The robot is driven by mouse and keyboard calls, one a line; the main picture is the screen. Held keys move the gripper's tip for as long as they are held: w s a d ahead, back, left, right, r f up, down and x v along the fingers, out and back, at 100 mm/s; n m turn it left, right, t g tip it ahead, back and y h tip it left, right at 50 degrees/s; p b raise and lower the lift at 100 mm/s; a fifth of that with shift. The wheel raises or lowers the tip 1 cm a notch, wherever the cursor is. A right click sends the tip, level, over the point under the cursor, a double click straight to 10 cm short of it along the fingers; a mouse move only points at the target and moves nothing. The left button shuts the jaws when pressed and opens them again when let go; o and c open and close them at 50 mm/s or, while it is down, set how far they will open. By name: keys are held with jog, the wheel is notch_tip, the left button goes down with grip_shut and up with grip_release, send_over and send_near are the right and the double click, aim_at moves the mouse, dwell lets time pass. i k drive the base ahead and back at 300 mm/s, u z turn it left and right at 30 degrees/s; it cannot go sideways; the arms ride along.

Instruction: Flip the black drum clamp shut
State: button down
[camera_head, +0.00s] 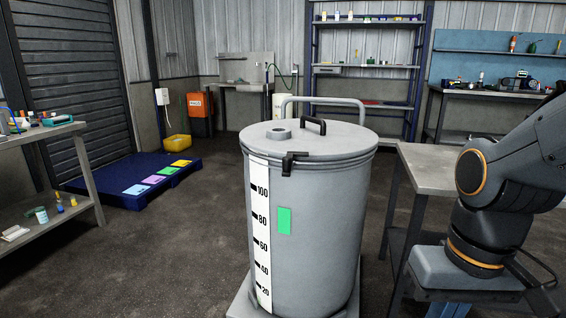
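A large grey drum (325,210) stands in the middle of the view with its round lid (345,140) on top. A black handle (312,122) and a short round grey port (278,134) are on the lid. My gripper is out of view; only part of my arm shows at the right.
A grey metal table (432,168) stands right of the drum, close to my arm. A grey rail (323,98) rises behind the lid. A blue pallet (120,190) lies at the left on open floor. A shelf table (45,185) stands at the far left.

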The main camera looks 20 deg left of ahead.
aim_at(288, 161)
jog(key=u, duration=0.85)
jog(key=i, duration=0.65)
jog(key=z, duration=0.6)
